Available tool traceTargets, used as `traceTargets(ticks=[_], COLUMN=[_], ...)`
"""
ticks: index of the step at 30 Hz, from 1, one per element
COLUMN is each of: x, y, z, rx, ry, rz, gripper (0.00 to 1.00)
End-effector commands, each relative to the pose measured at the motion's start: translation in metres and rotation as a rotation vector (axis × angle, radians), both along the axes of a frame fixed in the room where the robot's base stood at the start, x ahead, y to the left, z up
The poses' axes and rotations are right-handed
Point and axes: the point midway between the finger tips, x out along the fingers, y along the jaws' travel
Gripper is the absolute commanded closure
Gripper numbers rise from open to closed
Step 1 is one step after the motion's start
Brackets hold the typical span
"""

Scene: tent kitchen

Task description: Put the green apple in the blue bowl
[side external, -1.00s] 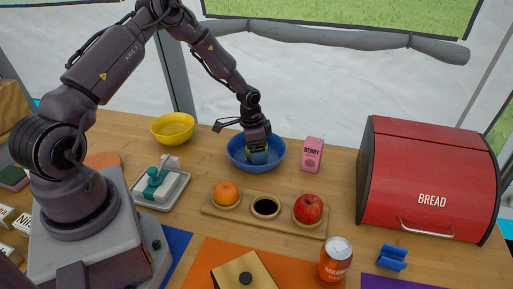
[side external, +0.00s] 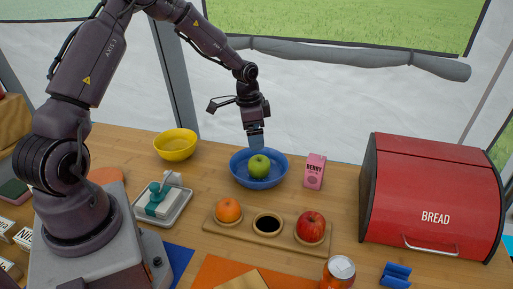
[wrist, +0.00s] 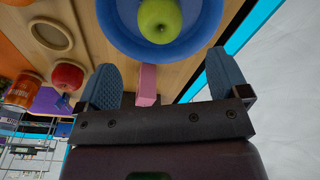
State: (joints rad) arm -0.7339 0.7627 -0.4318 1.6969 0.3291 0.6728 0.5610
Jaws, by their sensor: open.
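The green apple (side external: 259,166) rests inside the blue bowl (side external: 243,178) on the wooden table. In the wrist view the apple (wrist: 159,20) lies in the blue bowl (wrist: 207,28), beyond my fingertips and apart from them. My gripper (side external: 256,141) is above the bowl, pointing down. In the wrist view its two blue fingers are spread wide with nothing between them that they touch; the gripper (wrist: 163,80) is open and empty.
A yellow bowl (side external: 175,144) stands left of the blue bowl, and a pink berry carton (side external: 315,171) stands right of it. In front is a wooden holder (side external: 246,235) with an orange (side external: 228,209), an empty hollow and a red apple (side external: 311,225). A red bread box (side external: 430,195) fills the right.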

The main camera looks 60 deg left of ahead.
Motion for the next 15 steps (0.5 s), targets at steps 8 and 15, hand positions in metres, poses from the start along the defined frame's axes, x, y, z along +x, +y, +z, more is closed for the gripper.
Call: traceTargets(ticks=[8, 15], x=[-0.007, -0.048], y=[-0.014, -0.069], z=[0.042, 0.135], rx=[0.045, 0.158], ry=[-0.006, -0.069], rz=[0.004, 0.086], gripper=[0.07, 0.07])
